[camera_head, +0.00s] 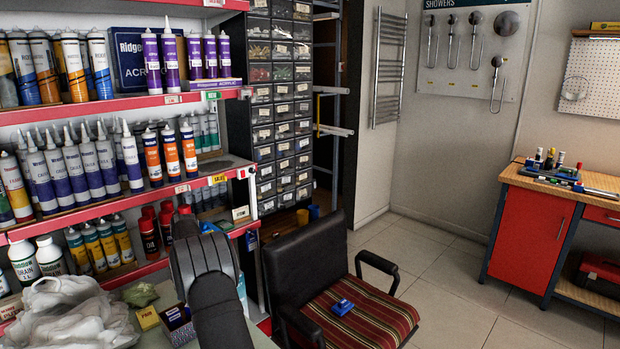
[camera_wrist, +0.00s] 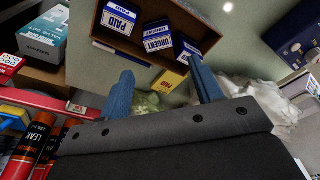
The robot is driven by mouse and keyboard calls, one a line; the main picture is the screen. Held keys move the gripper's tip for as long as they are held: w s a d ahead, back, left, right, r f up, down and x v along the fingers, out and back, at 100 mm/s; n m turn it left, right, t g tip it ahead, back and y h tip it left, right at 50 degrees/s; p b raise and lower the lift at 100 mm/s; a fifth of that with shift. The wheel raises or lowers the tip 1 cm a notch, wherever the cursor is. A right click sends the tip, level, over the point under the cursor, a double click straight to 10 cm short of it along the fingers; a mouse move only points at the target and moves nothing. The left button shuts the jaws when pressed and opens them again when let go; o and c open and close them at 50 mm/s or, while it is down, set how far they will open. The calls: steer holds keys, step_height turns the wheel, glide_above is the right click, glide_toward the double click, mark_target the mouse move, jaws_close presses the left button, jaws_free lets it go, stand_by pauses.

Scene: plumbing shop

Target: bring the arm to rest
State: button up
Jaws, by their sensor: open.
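My black arm (camera_head: 208,285) rises from the bottom of the head view, in front of the lower shelf and the counter. My gripper's fingers are not distinguishable there. In the wrist view my gripper (camera_wrist: 162,66) shows two blue fingers spread well apart, with nothing held between them. Beyond the fingers are a crumpled green cloth (camera_wrist: 148,102), a small yellow box (camera_wrist: 167,82) and an open brown box (camera_wrist: 128,45) holding small boxes labelled PAID and URGENT. How far the fingers are from these is hard to tell.
Red-edged shelves (camera_head: 125,105) of cartridges stand close at left. A white crumpled bag (camera_head: 70,312) lies on the counter. A black chair (camera_head: 305,265) with a striped seat carries a small blue object (camera_head: 342,307). A red workbench (camera_head: 530,235) stands right; open floor lies between.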

steer(key=shift+s+d+r, duration=0.1)
steer(key=shift+s+r, duration=0.1)
steer(key=shift+r, duration=0.25)
steer(key=shift+s+d+r, duration=0.1)
steer(key=shift+s+r, duration=0.05)
steer(key=shift+r, duration=0.3)
steer(key=s+d+f+m+t, duration=0.1)
steer(key=s+d+f+m, duration=0.2)
steer(key=s, duration=0.4)
steer(key=s+d+m, duration=0.4)
steer(key=s, duration=0.3)
steer(key=a+f, duration=0.2)
steer(key=a, duration=0.2)
steer(key=s+a+f, duration=0.1)
steer(key=a+f, duration=0.2)
steer(key=a, duration=0.1)
steer(key=s+a+f, duration=0.1)
steer(key=a+f, duration=0.2)
steer(key=a, duration=0.1)
steer(key=shift+f, duration=0.7)
